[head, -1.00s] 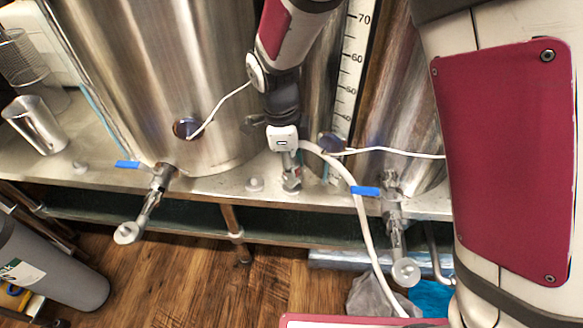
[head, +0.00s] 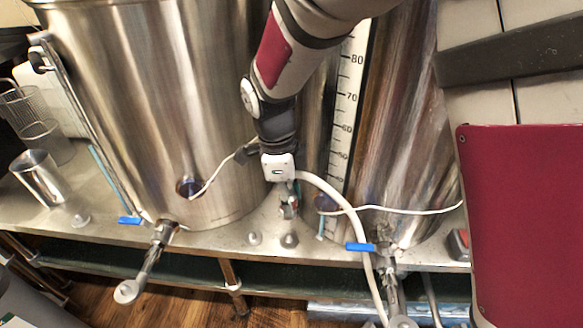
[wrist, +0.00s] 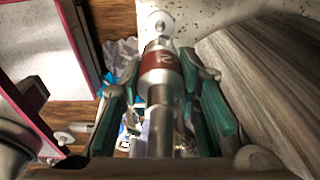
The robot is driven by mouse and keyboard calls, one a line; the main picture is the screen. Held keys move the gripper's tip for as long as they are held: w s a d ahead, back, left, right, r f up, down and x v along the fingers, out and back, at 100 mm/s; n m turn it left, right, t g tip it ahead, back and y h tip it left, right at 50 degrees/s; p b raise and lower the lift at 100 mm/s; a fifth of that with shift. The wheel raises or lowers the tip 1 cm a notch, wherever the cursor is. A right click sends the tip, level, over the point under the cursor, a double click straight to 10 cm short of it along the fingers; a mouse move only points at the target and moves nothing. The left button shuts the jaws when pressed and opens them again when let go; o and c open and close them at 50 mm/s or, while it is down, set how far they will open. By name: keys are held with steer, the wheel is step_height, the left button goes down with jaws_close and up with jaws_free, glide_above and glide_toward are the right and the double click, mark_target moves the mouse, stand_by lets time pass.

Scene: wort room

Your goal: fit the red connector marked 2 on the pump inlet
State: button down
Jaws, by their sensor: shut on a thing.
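The red connector marked 2 (wrist: 160,68) is in my gripper (wrist: 158,88), with its red band and metal stem showing between the green finger pads in the wrist view. A pale round end lies beyond the band. In the head view my gripper (head: 289,207) hangs just above the metal bench top, between the two steel vessels. The connector is mostly hidden by the fingers there. I cannot make out the pump inlet for certain. A grey and red object (head: 459,245) at the right of the bench is partly cut off by my arm.
Two small grey pegs (head: 254,238) stand on the bench (head: 205,242) below my gripper. Valves with blue handles (head: 130,220) and (head: 360,247) jut from the left vessel (head: 150,110) and right vessel (head: 395,120). A steel cup (head: 40,178) stands far left.

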mark_target(289, 187)
steer(key=shift+r+p, duration=1.9)
steer(key=shift+r, duration=0.25)
steer(key=shift+s, duration=0.1)
